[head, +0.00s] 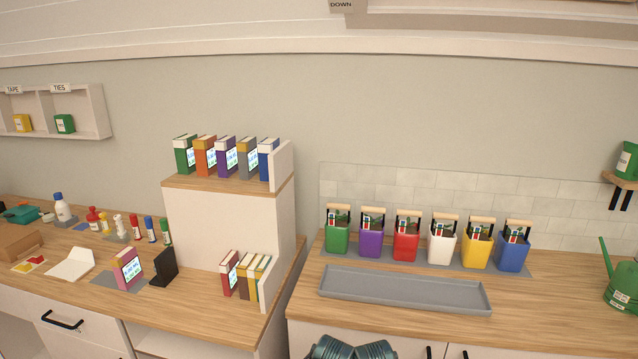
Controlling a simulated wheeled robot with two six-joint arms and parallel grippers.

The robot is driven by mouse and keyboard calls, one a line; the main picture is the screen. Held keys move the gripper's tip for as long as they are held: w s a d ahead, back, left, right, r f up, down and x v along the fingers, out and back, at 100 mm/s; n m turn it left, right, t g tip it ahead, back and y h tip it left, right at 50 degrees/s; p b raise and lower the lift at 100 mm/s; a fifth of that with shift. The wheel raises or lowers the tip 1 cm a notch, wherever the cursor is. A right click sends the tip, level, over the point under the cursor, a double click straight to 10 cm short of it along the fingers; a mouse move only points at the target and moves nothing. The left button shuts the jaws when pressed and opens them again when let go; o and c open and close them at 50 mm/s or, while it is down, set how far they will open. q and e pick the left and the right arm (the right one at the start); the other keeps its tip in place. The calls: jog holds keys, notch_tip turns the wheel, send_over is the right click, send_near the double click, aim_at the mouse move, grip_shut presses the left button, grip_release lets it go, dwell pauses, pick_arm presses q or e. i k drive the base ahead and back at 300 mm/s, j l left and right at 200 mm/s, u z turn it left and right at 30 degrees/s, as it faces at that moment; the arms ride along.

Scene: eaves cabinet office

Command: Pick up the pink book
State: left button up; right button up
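The pink book (128,269) stands upright on a grey mat (104,280) on the left wooden counter. It has a tan band at the top and a pale label with writing on the side facing right. A black bookend (165,267) stands just to its right, with a small gap between them.
A raised shelf block (222,225) holds more books. The right counter has a grey tray (400,290) and several coloured pots.

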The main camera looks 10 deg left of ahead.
aim_at(126, 265)
jog(key=u, duration=1.5)
jog(key=i+j+u, duration=0.1)
jog(key=i+j, duration=0.35)
jog(key=i, duration=0.25)
jog(key=i+j+u, duration=0.15)
jog(key=i, duration=0.25)
